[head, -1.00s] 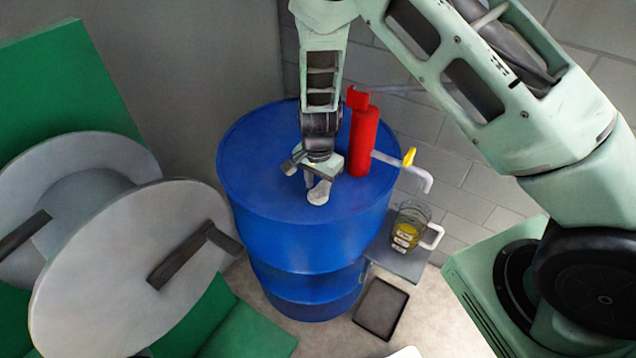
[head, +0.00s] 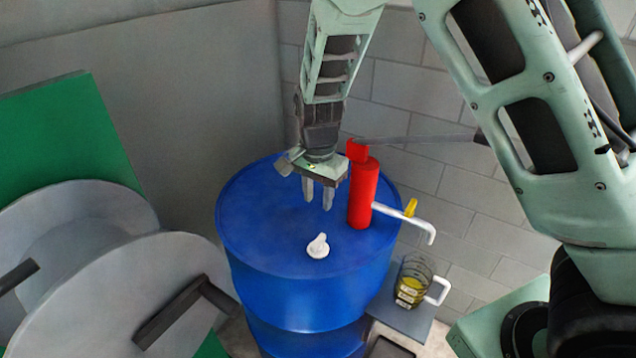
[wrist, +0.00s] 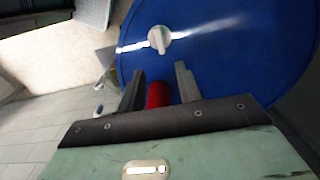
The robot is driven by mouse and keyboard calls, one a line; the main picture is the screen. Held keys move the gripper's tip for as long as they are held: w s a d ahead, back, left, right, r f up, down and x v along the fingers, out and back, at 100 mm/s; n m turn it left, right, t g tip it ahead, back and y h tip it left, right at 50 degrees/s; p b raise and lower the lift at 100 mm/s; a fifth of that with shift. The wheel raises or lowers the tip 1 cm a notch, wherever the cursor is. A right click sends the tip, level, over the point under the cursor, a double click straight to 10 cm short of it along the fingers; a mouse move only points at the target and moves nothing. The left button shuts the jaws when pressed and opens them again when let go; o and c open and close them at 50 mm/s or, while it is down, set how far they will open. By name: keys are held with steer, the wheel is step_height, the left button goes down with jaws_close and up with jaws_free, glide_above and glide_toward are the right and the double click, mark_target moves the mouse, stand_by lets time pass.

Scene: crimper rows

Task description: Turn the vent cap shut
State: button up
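The white vent cap (head: 318,246) sits on top of the blue drum (head: 265,225), towards its front edge, with a raised grip ridge. It also shows in the wrist view (wrist: 159,39), clear of the fingers. My gripper (head: 319,208) is above the drum top, behind the cap in the head view, pointing down. Its two fingers are apart with nothing held, as the wrist view (wrist: 160,74) also shows. The gripper does not touch the cap. I cannot tell from the ridge whether the cap is fully shut.
A red pump (head: 362,195) with a white spout (head: 405,220) stands on the drum close to the right of my gripper. A wire-caged jug (head: 411,285) stands on a small grey shelf at the right. A large grey reel (head: 130,290) is at the left.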

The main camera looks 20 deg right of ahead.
steer(key=shift+r, duration=2)
